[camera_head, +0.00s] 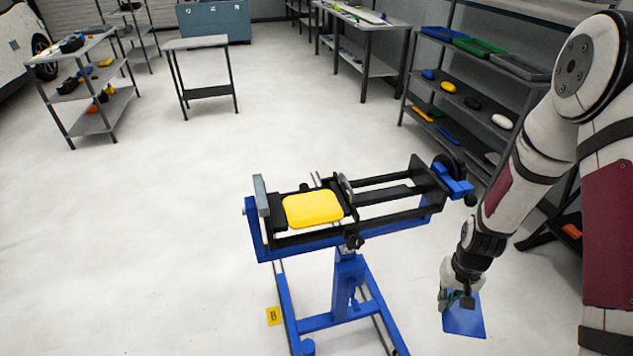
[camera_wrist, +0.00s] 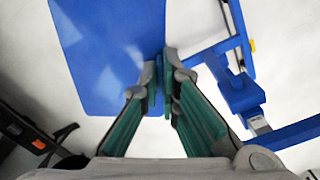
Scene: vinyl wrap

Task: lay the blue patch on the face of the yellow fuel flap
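The yellow fuel flap (camera_head: 313,209) lies face up in a black clamp frame on a blue stand (camera_head: 347,275), in the middle of the head view. My gripper (camera_head: 459,300) is low at the right of the stand, apart from the flap. It holds the blue patch (camera_head: 464,317), a flat sheet that hangs below the fingers. In the wrist view the patch (camera_wrist: 108,50) fills the upper left, and the fingertips (camera_wrist: 159,88) are closed on its edge. The flap's face is bare and is not identifiable in the wrist view.
A shelf rack (camera_head: 470,95) with trays and small coloured pieces stands at the back right. A grey cart (camera_head: 95,85) and a small table (camera_head: 197,43) stand at the back left. A yellow tag (camera_head: 273,316) lies by the stand's foot. The floor left of the stand is clear.

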